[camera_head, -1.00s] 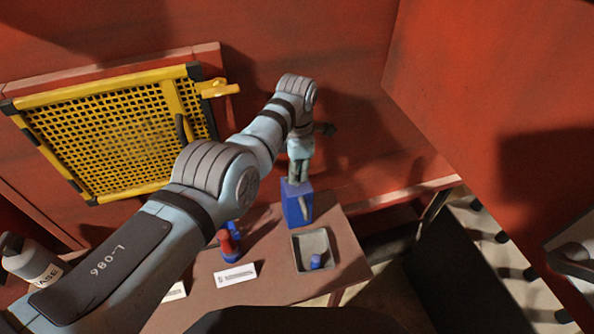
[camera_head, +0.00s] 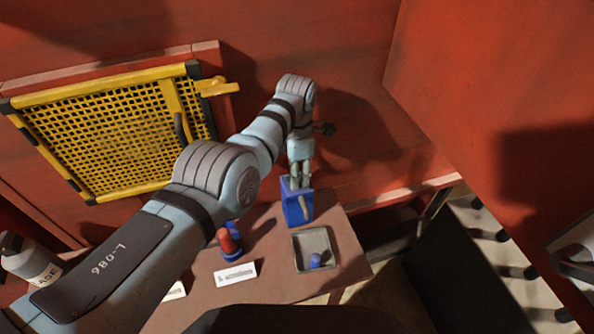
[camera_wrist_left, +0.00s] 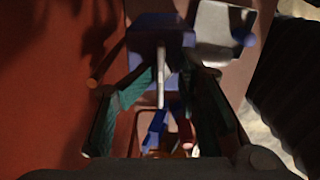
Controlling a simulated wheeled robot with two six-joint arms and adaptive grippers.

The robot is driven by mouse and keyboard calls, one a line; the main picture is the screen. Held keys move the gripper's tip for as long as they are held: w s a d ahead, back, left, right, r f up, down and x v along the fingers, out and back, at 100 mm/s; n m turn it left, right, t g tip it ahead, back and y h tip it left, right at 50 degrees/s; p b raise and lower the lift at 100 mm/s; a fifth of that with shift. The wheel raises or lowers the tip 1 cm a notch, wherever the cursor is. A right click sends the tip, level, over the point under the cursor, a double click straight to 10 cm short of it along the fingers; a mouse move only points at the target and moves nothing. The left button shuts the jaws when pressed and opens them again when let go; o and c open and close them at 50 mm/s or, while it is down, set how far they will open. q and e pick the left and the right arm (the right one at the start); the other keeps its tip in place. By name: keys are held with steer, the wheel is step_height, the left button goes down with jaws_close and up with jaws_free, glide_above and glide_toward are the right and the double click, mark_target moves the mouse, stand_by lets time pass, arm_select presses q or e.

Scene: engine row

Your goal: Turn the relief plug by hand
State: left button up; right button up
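A blue block (camera_head: 297,207) with a pale grey lever (camera_head: 304,206) on its front stands at the back of the brown table. I cannot tell which part is the relief plug. My left gripper (camera_head: 300,187) is over the block's top, pointing down. In the left wrist view the left gripper (camera_wrist_left: 167,82) has its teal-padded fingers apart, with the pale lever (camera_wrist_left: 160,88) and the blue block (camera_wrist_left: 160,36) between and beyond them. Whether the fingers touch the block is unclear. My right gripper is out of view.
A grey tray (camera_head: 297,250) holding a small blue piece (camera_head: 316,261) sits front right of the block. A red-topped blue piece (camera_head: 229,243) and a white label (camera_head: 235,274) are to the left. A yellow mesh guard (camera_head: 110,130) hangs on the red wall.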

arm_select(q)
steer(key=shift+s, duration=0.1)
step_height(320, 180, up, 12)
stand_by(0.5)
